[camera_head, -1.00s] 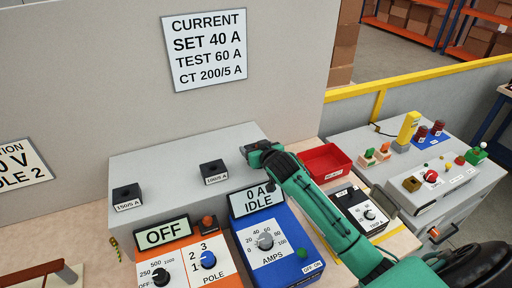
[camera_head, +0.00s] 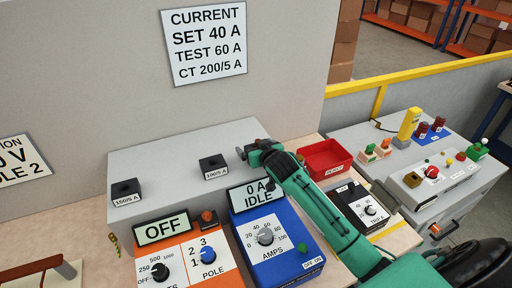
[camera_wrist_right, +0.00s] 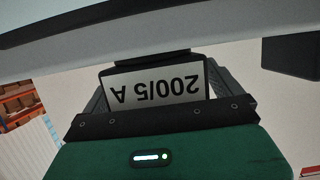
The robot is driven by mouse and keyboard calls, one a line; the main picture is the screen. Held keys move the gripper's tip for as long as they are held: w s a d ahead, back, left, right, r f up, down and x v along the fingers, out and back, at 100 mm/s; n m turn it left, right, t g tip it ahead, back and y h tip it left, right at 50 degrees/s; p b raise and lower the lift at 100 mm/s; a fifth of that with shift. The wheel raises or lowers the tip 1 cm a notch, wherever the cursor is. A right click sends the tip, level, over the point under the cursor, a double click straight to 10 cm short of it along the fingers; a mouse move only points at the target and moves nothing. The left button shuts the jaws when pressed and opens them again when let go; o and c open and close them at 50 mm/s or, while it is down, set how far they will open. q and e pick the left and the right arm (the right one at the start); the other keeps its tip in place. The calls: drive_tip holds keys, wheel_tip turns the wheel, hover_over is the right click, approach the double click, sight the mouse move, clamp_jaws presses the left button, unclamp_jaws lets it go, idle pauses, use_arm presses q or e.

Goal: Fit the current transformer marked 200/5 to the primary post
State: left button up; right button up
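The current transformer marked 200/5 A (camera_wrist_right: 155,87) shows upside down in the right wrist view as a dark block with a white label. My right gripper (camera_wrist_right: 158,95) has a finger on each side of it, close against its sides, and appears shut on it. In the head view my right gripper (camera_head: 257,152) is at the right end of the grey ledge (camera_head: 165,165) and hides the block. The block appears on or very near the ledge surface. My left gripper is out of view. I cannot make out the primary post for certain.
Black blocks marked 150/5 A (camera_head: 125,188) and 100/5 A (camera_head: 213,164) stand on the ledge. An orange unit (camera_head: 190,262), a blue unit (camera_head: 275,245) and a red tray (camera_head: 327,155) are nearby. A grey console (camera_head: 455,165) with yellow post (camera_head: 408,124) is right.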

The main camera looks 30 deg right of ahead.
drive_tip(key=shift+s+f, duration=0.1)
drive_tip(key=shift+s, duration=0.25)
drive_tip(key=b+v, duration=0.4)
drive_tip(key=v, duration=0.9)
drive_tip(key=shift+r, duration=0.25)
